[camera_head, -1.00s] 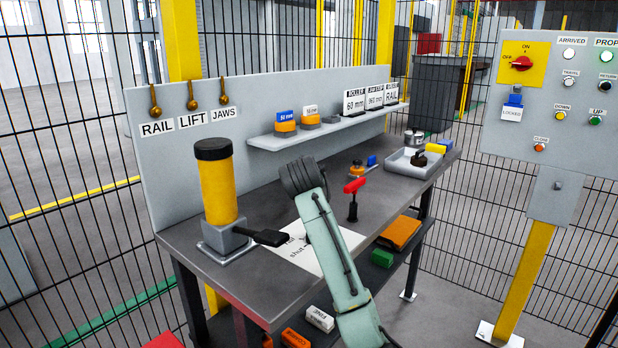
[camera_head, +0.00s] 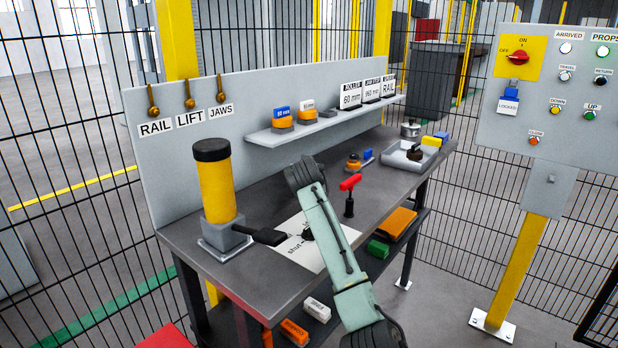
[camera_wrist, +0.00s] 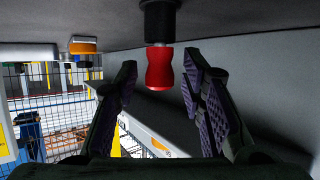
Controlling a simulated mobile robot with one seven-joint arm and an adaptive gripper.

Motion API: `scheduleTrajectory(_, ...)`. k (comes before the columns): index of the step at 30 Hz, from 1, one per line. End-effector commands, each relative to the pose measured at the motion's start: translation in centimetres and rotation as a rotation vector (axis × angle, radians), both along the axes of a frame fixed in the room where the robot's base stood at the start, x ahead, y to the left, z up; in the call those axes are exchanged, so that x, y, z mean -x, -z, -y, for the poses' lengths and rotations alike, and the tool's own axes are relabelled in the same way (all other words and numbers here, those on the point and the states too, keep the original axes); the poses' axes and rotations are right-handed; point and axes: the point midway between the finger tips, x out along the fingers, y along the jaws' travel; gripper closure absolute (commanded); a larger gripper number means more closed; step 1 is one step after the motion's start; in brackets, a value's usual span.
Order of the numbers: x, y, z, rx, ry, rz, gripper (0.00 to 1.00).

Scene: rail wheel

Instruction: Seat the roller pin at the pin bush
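In the wrist view my gripper (camera_wrist: 158,75) is open, with its two purple-padded fingers spread apart. A red waisted grip (camera_wrist: 160,68) shows in the gap between them, touching neither finger. It joins a short bright stem below a black cylinder (camera_wrist: 160,18) at the top edge of the picture. I cannot tell for certain whether these are the roller pin and the pin bush. In the head view my arm crosses the bench, but my fingers cannot be made out. A red-handled tool with a black stem (camera_head: 350,195) stands upright on the bench.
The grey bench (camera_head: 225,268) carries a yellow cylinder (camera_head: 214,190), a white sheet (camera_head: 290,250) and a shallow tray (camera_head: 405,158). Blocks and signs stand on the shelf (camera_head: 325,125). A control panel (camera_head: 560,150) is at the right. A dark surface (camera_wrist: 235,20) spans the top of the wrist view.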

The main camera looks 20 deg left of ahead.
Motion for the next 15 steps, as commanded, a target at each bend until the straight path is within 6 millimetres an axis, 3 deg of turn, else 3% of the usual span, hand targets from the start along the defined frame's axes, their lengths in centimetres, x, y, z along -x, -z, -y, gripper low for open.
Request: scheduleTrajectory(15, 0.02, -0.02, 0.03, 0.0, 0.0, 0.0, 1.0)
